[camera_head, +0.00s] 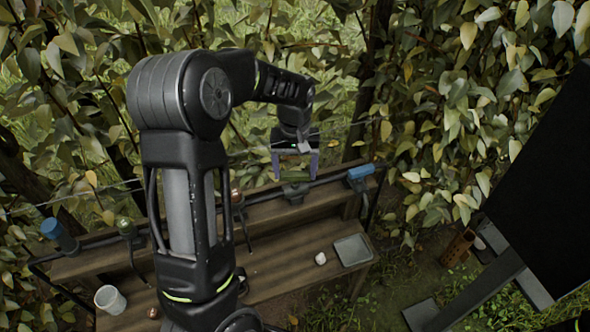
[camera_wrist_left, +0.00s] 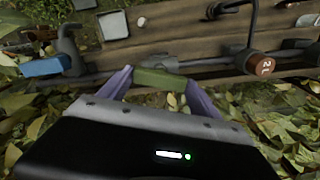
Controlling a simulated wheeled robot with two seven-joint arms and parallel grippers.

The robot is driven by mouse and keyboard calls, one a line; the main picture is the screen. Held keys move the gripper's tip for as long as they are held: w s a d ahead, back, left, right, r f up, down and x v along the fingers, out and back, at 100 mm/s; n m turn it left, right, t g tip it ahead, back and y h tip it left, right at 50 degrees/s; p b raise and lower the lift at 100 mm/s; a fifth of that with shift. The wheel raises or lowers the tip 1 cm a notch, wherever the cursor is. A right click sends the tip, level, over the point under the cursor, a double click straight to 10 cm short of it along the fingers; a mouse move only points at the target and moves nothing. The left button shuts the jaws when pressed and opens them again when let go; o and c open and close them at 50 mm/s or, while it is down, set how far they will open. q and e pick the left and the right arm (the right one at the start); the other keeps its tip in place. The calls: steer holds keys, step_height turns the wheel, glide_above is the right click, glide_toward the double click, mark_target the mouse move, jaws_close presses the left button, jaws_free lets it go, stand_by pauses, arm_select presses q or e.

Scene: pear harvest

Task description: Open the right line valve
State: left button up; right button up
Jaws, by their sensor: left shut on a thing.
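My left gripper (camera_head: 295,166) reaches over the back of the wooden bench, pointing down at the dark pipe near its right end. Its purple fingers are shut on a green valve handle (camera_wrist_left: 163,83), which lies crosswise between the fingertips in the left wrist view. The green handle also shows between the fingers in the head view (camera_head: 295,178). The valve body (camera_head: 295,192) sits on the pipe below it. The handle's exact angle to the pipe is hard to tell. My right gripper is not in view.
A blue fitting (camera_head: 361,171) is at the pipe's right end. A red-brown cap (camera_wrist_left: 262,67) with a number stands farther along the pipe. A grey tray (camera_head: 352,250), a small white object (camera_head: 320,259) and a white cup (camera_head: 110,299) are on the bench. Leaves crowd behind.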

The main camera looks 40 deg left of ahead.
mark_target(295, 173)
arm_select(q)
steer(key=n, duration=0.4)
stand_by(0.6)
steer(key=o, duration=1.4)
step_height(295, 173, up, 8)
steer(key=shift+f, duration=0.1)
